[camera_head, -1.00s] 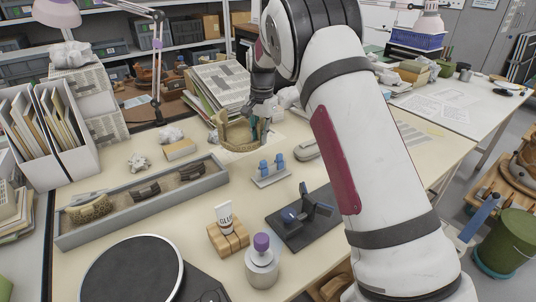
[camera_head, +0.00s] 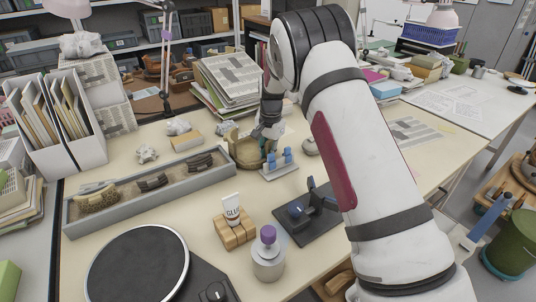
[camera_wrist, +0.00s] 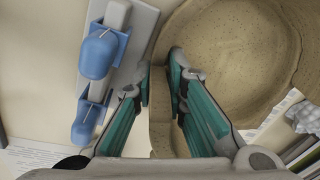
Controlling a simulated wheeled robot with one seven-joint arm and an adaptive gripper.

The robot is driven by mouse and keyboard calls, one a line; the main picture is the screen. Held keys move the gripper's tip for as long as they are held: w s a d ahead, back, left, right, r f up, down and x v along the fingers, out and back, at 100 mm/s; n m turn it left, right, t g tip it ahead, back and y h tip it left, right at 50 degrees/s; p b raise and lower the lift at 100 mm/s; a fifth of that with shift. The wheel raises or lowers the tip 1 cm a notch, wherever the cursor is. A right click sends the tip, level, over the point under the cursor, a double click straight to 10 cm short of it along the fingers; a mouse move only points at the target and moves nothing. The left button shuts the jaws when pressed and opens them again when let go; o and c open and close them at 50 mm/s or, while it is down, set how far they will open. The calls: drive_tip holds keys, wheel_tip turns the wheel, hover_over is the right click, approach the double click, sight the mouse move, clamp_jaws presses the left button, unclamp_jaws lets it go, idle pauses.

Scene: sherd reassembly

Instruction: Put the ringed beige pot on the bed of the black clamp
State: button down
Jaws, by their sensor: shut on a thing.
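The beige pot (camera_head: 246,152) is in the middle of the table in the head view, partly hidden by my gripper. In the wrist view the pot (camera_wrist: 225,60) fills the upper right, a speckled round bowl seen from above. My gripper (camera_wrist: 161,78) is shut on the pot's wall, one finger on each side; it also shows in the head view (camera_head: 268,140). I cannot tell whether the pot is clear of the table. The black clamp (camera_head: 311,212), with a blue part on it, stands nearer me and to the right of the pot. Nothing lies on its bed.
A small grey stand with blue blocks (camera_head: 280,168) is close to the pot, between it and the clamp. A grey tray of sherds (camera_head: 150,192) lies left. A glue tube on a wooden block (camera_head: 231,225), a purple-capped jar (camera_head: 268,256) and a black turntable (camera_head: 138,265) are in front.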

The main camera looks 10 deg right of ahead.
drive_tip(key=shift+r, duration=0.1)
drive_tip(key=c, duration=1.6)
unclamp_jaws()
drive_tip(key=r, duration=0.8)
drive_tip(key=r+p, duration=0.1)
drive_tip(key=r, duration=0.3)
drive_tip(key=shift+s+d, duration=0.25)
drive_tip(key=shift+s, duration=0.05)
